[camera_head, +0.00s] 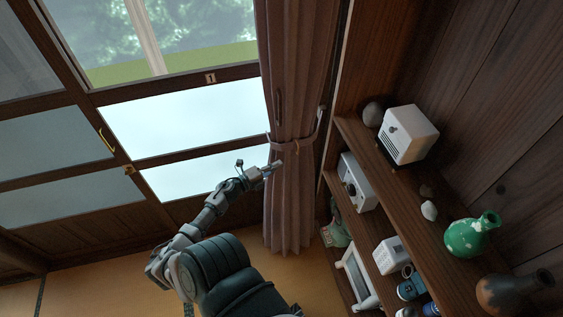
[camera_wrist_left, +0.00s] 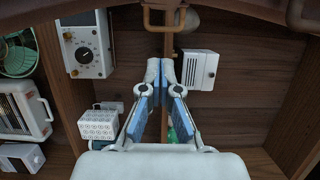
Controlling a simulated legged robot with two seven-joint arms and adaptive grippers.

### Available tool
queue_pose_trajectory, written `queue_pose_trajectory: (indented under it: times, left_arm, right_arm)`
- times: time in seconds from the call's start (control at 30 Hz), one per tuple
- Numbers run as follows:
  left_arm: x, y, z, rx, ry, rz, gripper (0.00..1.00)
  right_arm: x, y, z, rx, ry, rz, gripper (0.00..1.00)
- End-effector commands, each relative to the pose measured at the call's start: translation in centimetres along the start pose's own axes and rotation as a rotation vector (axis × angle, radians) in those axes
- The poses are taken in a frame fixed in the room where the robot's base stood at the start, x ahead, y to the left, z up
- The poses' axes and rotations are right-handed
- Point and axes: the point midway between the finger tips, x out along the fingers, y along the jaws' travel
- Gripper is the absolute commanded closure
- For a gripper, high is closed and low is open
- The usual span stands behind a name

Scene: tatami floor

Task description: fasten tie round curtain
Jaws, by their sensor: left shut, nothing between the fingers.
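The mauve-brown curtain (camera_head: 290,205) hangs in the middle of the head view, gathered at mid height. A band of similar colour, the tie (camera_head: 298,145), crosses its front and runs up its right side towards the wooden post. I cannot tell whether its end is fastened there. My left gripper (camera_head: 273,168) is in front of the curtain's left part, just below the band. Its blue-padded fingers are shut and empty, and they also show in the left wrist view (camera_wrist_left: 167,72). My right gripper is out of view.
Wooden shelves (camera_head: 430,235) stand right of the curtain with a white box (camera_head: 408,134), a green vase (camera_head: 472,236) and a brown jar (camera_head: 512,291). Glazed sliding doors (camera_head: 190,120) are on the left. A tan loop (camera_wrist_left: 164,18) shows beyond my fingers in the wrist view.

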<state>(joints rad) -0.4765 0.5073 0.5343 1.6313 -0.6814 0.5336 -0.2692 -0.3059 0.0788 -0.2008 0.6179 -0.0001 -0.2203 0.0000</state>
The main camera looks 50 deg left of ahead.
Motion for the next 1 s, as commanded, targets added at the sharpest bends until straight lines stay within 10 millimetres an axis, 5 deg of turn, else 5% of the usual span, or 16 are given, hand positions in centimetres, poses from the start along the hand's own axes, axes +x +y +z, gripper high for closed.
queue_pose_trajectory:
  times: [0.33, 0.63, 1.0]
  left_arm:
    - [-5.5, 0.3, 0.6, -0.003, 0.001, 0.001, 1.00]
    - [-6.1, -0.2, 0.0, 0.004, 0.002, 0.000, 1.00]
    - [-6.1, 0.0, 0.5, -0.001, 0.001, 0.000, 1.00]
  right_arm:
    - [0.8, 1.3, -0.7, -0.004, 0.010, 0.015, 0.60]
    - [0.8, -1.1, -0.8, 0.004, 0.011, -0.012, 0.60]
    - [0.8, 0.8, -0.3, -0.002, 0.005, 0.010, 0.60]
